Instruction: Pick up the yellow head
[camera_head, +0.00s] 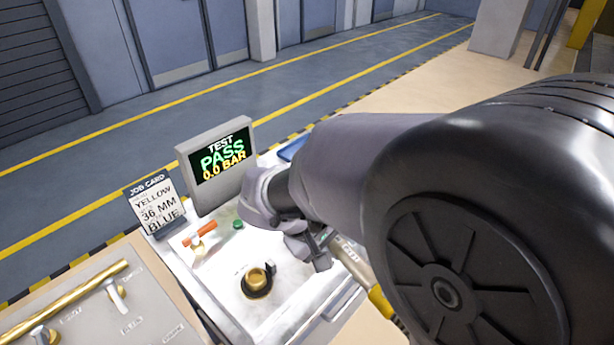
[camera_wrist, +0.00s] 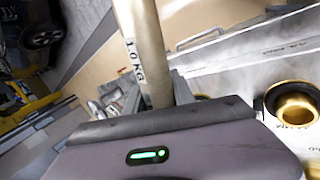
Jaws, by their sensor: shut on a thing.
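My gripper (camera_head: 320,249) is above the right part of the white bench, partly hidden by my own arm. It is shut on a pale beige rod (camera_head: 350,259), which also shows in the wrist view (camera_wrist: 146,50) with the mark 1.0 KG. The rod slants down to the right in the head view. A yellow piece (camera_head: 380,301) shows at its lower end, partly covered by my arm. The rod and yellow piece appear joined, but the joint is unclear. The rod's gripped part is hidden behind the gripper body in the wrist view.
A brass port (camera_head: 258,279) stands on the white bench top, left of my gripper. An orange-handled valve (camera_head: 200,234), a job card (camera_head: 157,204) and a screen reading PASS (camera_head: 221,156) are farther back. A grey panel with a brass pipe (camera_head: 75,297) is at left.

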